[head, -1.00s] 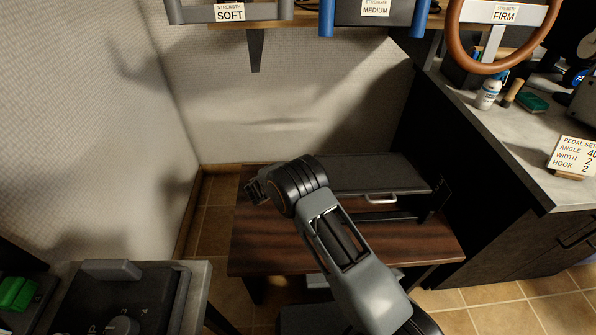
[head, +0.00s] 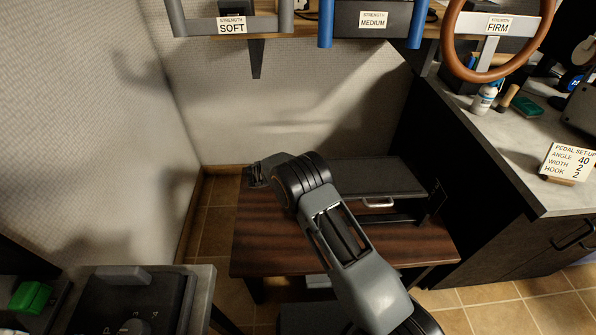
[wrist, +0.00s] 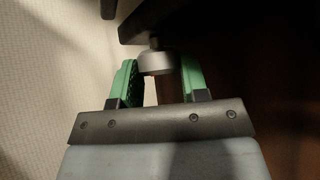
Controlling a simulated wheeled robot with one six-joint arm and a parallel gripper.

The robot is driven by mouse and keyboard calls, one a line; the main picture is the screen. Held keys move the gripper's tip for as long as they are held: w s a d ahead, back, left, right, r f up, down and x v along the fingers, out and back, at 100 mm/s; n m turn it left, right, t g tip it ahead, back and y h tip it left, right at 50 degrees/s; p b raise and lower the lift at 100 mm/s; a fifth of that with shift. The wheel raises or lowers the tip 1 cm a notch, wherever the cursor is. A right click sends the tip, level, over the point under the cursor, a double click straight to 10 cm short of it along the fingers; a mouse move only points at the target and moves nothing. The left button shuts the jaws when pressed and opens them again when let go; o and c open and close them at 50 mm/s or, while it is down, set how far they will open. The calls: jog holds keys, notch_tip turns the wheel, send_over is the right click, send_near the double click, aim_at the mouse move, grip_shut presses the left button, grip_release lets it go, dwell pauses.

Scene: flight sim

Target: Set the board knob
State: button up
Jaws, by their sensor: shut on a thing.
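The board (head: 372,178) is a dark, flat panel on a low brown wooden table. In the wrist view, a round grey knob (wrist: 155,63) sits under the edge of a dark part (wrist: 160,18). My gripper (head: 256,174) is at the left end of the board in the head view. In the wrist view its green fingers stand on either side of the knob and are shut on it. My wrist hides the board's left end and the knob in the head view. I cannot read the knob's setting.
The low wooden table (head: 300,256) stands under a shelf holding the Soft, Medium and Firm items. A pedal set-up card (head: 568,163) is on the right counter. A panel with a dial (head: 130,327) is at the lower left. The wall is close on the left.

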jog(key=shift+w+r+n+g+y+p, duration=0.15)
jog(key=shift+n+g+y+p, duration=0.15)
jog(key=shift+n+g+p, duration=0.5)
jog(key=shift+w+n+g+b, duration=0.1)
jog(key=shift+n+g+b, duration=0.45)
jog(key=shift+g, duration=0.65)
jog(key=shift+w+f+n+g+b, duration=0.1)
jog(key=shift+f+n+g+b, duration=0.25)
jog(key=shift+g+b, duration=0.7)
jog(key=shift+r+n+g+b, duration=0.15)
jog(key=shift+n+g+b, duration=0.25)
jog(key=shift+g+b, duration=0.55)
jog(key=shift+r+b, duration=0.15)
jog(key=shift+b, duration=0.25)
jog(key=shift+d, duration=0.1)
jog(key=o, duration=0.9)
jog(key=shift+o, duration=0.2)
jog(key=shift+r, duration=0.15)
